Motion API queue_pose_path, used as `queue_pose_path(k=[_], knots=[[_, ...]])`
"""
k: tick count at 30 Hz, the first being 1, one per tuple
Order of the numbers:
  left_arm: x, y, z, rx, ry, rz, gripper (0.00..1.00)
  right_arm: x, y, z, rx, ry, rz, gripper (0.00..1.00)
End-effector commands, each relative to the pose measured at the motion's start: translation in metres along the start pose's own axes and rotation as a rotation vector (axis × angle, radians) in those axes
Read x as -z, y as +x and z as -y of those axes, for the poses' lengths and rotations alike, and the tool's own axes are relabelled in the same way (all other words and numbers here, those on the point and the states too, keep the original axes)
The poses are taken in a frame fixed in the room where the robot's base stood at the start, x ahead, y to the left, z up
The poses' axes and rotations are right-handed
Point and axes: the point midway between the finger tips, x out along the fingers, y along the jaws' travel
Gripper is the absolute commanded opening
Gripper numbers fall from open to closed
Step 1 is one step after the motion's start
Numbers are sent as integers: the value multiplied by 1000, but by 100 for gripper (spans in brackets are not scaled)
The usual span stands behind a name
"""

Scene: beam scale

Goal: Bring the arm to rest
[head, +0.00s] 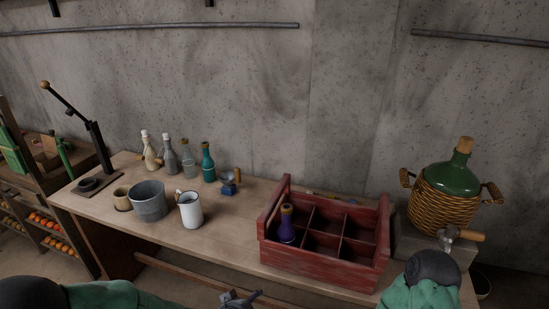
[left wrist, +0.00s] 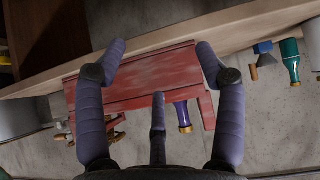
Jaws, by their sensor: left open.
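My left gripper (head: 240,299) shows at the bottom edge of the head view, in front of the table and apart from everything on it. In the left wrist view its dark purple fingers (left wrist: 161,62) are spread open with nothing held between them. Beyond them is the red wooden crate (left wrist: 135,78), which also stands on the table in the head view (head: 318,266). A purple bottle (head: 286,226) stands in a left compartment of the crate; its neck shows in the left wrist view (left wrist: 183,115). Part of my right arm shows at the lower right; its gripper is out of view.
The wooden table (head: 235,233) holds a grey bucket (head: 149,201), a white jug (head: 190,210), a teal bottle (head: 208,163) and several other bottles. A lever press (head: 95,145) stands at the left end. A green demijohn in wicker (head: 443,207) stands right of the crate.

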Motion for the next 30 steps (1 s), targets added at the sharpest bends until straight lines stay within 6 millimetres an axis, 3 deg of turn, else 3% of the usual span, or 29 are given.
queue_pose_path(k=[3, 9, 21, 25, 30], knots=[[-41, 21, 12, 1, -57, 108, 70, 0, 0, 0, 0, 0, 0, 53], [-109, 46, 26, -5, -162, 277, 70, 0, 0, 0, 0, 0, 0, 53], [-251, 60, 29, -30, -401, 599, 70, 0, 0, 0, 0, 0, 0, 53], [-280, 58, 25, -37, -458, 667, 70, 0, 0, 0, 0, 0, 0, 53], [-297, 55, 22, -43, -491, 706, 70, 0, 0, 0, 0, 0, 0, 53]])
